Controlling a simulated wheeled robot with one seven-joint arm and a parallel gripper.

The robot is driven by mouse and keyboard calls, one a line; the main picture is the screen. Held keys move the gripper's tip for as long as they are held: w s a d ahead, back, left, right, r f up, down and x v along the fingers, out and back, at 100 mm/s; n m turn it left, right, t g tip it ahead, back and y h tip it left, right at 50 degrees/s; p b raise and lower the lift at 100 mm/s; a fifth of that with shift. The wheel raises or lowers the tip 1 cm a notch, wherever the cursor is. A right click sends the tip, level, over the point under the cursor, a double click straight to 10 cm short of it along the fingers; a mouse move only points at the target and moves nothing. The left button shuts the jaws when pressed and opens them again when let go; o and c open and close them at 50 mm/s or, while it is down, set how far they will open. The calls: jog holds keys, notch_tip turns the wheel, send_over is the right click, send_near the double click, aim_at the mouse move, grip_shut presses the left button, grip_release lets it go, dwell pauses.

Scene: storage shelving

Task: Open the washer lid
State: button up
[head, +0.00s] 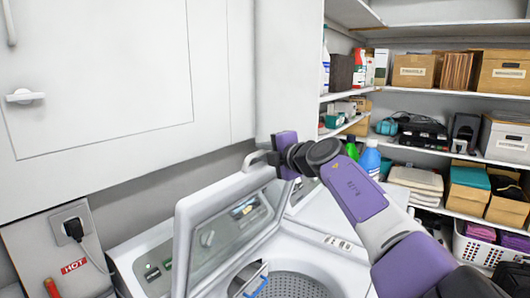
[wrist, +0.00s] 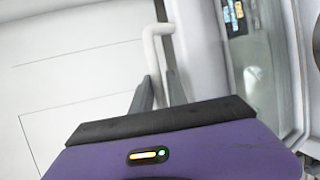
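The washer (head: 330,260) is a white top loader, low in the head view, with its drum (head: 290,285) showing. Its lid (head: 186,240) has a white frame and a clear pane, and stands raised at a steep tilt. A white bar handle (head: 252,157) is at the lid's upper edge. My gripper (head: 268,157) is at that handle. In the wrist view, my gripper's two fingers (wrist: 158,92) are close together on either side of the white handle (wrist: 152,50), and look shut on it. The lid (wrist: 238,75) shows to the right there. The exact finger contact is hard to see.
A white cabinet (head: 110,70) hangs close behind and left of the lid. A wall socket with a plug (head: 72,228) is at lower left. Shelves (head: 420,92) with boxes and bottles fill the right. A white basket (head: 480,248) stands at lower right.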

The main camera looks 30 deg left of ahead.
jog(key=shift+d+r, duration=0.1)
jog(key=shift+d, duration=0.05)
dwell(0.3)
jog(key=b+v, duration=0.3)
jog(key=v, duration=0.4)
jog(key=shift+s+d, duration=0.2)
jog(key=shift+s, duration=0.05)
dwell(0.4)
